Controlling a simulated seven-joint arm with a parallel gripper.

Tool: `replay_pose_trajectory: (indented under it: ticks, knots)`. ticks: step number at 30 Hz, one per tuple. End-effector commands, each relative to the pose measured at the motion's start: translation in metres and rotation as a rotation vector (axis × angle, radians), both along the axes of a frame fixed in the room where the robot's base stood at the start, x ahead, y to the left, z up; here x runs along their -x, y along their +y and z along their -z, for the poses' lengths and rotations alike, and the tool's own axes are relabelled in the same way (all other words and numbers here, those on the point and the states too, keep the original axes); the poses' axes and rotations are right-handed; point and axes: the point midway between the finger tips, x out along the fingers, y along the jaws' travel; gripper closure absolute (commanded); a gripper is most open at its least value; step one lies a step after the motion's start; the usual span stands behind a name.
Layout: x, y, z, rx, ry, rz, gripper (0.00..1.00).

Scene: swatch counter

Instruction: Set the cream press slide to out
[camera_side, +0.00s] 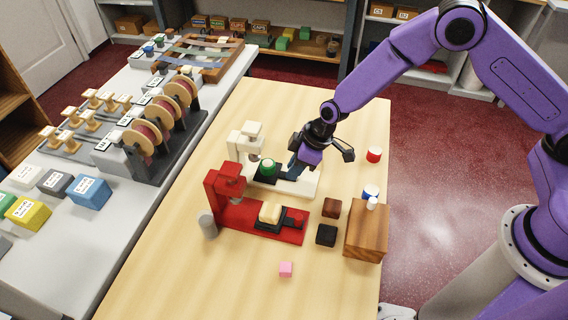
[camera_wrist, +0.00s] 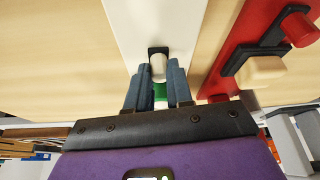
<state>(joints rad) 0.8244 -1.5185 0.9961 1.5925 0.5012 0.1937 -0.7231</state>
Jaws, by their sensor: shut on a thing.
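The cream press (camera_side: 308,187) stands on the wooden table, its head over the left part of a long cream base. Its black slide (camera_side: 265,179) lies on that base and carries a green piece (camera_side: 267,167), just right of the head. My gripper (camera_side: 292,173) is down over the right part of the slide. In the wrist view my gripper (camera_wrist: 158,76) has its blue-grey fingers on both sides of the slide's cream knob (camera_wrist: 158,66), shut on it. The green piece (camera_wrist: 160,92) shows partly behind the fingers. The slide's exact stop is hidden by my gripper.
A red press (camera_side: 225,212) stands close in front, its slide carrying a cream block (camera_side: 269,213). The near table is clear.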

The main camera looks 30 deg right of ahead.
Motion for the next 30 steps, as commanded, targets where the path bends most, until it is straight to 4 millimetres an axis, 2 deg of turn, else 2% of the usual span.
replay_pose_trajectory:
  ticks: [9,25,26,27,28,30]
  knots:
    - [0.027,-0.029,0.000,0.001,-0.001,0.002,1.00]
    - [0.037,-0.038,0.000,0.003,0.004,0.000,1.00]
    - [0.038,-0.038,0.000,0.004,0.004,0.000,0.73]
    - [0.038,-0.038,0.000,0.004,0.005,-0.001,0.60]
    - [0.038,-0.038,0.000,0.004,0.005,-0.001,0.54]
    - [0.037,-0.037,0.000,0.003,0.004,0.000,0.54]
